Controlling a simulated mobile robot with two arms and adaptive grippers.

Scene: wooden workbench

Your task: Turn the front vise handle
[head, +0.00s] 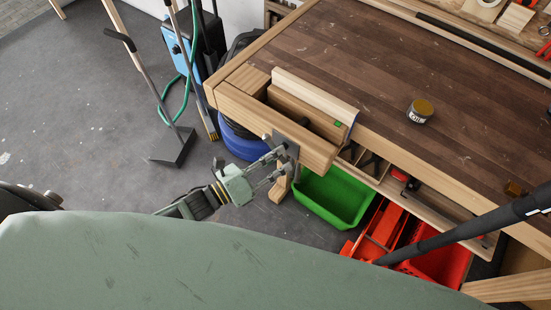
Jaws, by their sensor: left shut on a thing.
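The front vise (275,127) is at the near left corner of the wooden workbench, with a thick wooden jaw block and a dark metal plate on its near face. Its handle is hard to make out behind my fingers. My left gripper (273,167) comes in from the lower left, right in front of that plate. Its fingers are shut on what looks like the vise handle, which they mostly hide. My right gripper is not in view.
The workbench (330,60) carries a small jar (420,111). A green bin (338,196) and red crates (385,230) stand below its front edge, close to the right of my gripper. A dustpan (172,146) stands left on open grey floor.

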